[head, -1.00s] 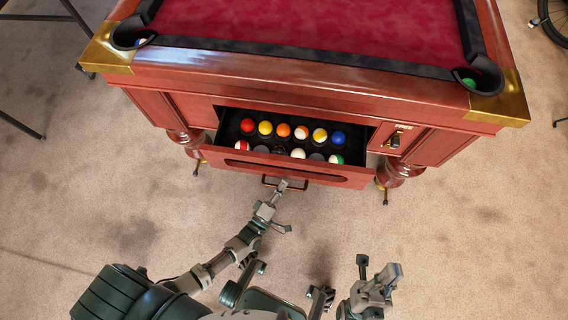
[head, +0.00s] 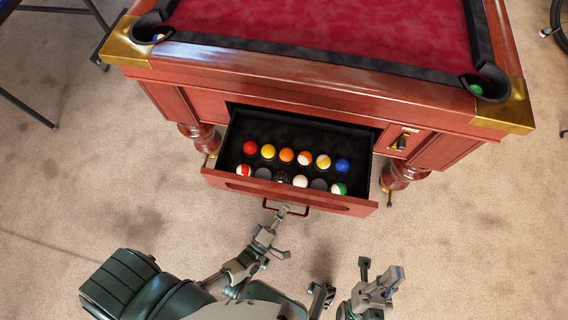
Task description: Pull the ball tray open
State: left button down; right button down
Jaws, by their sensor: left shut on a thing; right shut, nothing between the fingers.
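The ball tray (head: 228,184) is a wooden drawer in the end of the red pool table (head: 300,72). It stands well out from the table, and its dark inside holds two rows of pool balls (head: 286,155). A bar handle (head: 301,208) is on the tray's front. My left gripper (head: 282,211) is shut on the handle near its left end; the fingers partly cover it. My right gripper (head: 375,280) is shut and empty, low in the view, right of centre and apart from the tray.
Corner pockets with brass caps show at the left (head: 130,46) and right (head: 506,112); each pocket holds a ball. A coin mechanism (head: 402,141) is right of the tray. Table legs stand on both sides. Carpet (head: 460,245) is clear at the right.

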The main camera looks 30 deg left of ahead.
pick_arm(q)
jog(key=c, duration=1.2)
grip_release()
jog(key=shift+s+a+f, duration=0.1)
jog(key=shift+a+f, duration=0.15)
jog(key=shift+a, duration=0.25)
jog(key=v, duration=1.2)
jog(key=shift+a, duration=0.1)
